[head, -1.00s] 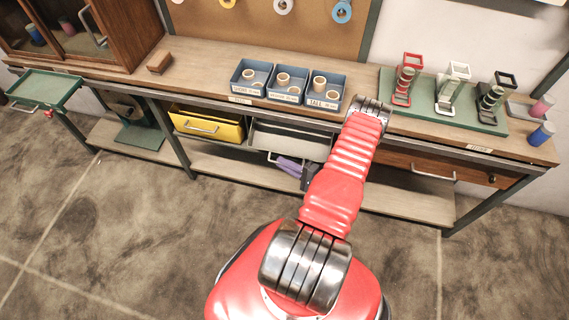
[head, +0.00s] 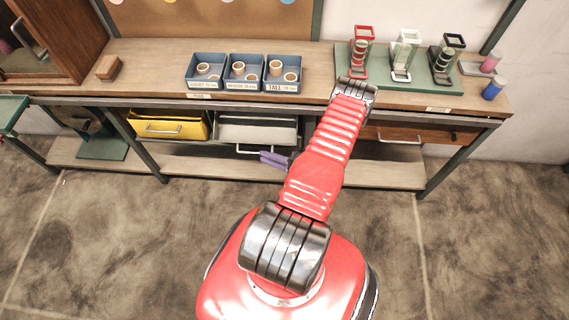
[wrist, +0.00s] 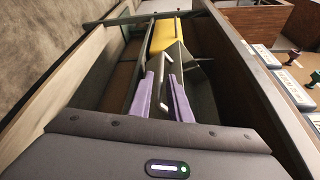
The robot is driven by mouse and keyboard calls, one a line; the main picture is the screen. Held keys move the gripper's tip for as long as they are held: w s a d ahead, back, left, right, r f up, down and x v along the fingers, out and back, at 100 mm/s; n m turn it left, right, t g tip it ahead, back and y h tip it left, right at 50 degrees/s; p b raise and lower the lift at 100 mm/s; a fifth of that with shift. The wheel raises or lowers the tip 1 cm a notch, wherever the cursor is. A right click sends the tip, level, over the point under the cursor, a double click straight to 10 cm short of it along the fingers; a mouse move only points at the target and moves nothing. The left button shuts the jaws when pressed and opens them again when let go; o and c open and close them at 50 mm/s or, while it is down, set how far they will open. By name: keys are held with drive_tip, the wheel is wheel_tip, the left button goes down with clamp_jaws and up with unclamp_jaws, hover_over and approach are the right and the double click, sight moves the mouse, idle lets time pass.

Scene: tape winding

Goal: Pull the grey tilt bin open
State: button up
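The grey tilt bin (head: 268,132) sits under the workbench, right of the yellow bin, with a pale bar handle on its front. Its front appears to lean out a little at the top. My gripper (head: 274,160) has purple fingers near the right part of this handle, in front of the bin. In the wrist view, the two fingers of my gripper (wrist: 164,98) are apart. The bar handle (wrist: 163,100) shows between them, and I see no clear contact. My red arm hides part of the area right of the bin.
The yellow bin (head: 170,126) is left of the grey one. A wooden drawer (head: 400,133) is to the right. A low shelf (head: 210,165) runs below. Blue trays (head: 207,86) and a green mat (head: 428,83) are on the benchtop. The floor in front is clear.

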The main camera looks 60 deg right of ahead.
drive_tip(key=s, duration=0.7)
drive_tip(key=shift+s+r, duration=0.25)
drive_tip(key=shift+r, duration=0.05)
drive_tip(key=shift+d, duration=0.1)
idle(0.4)
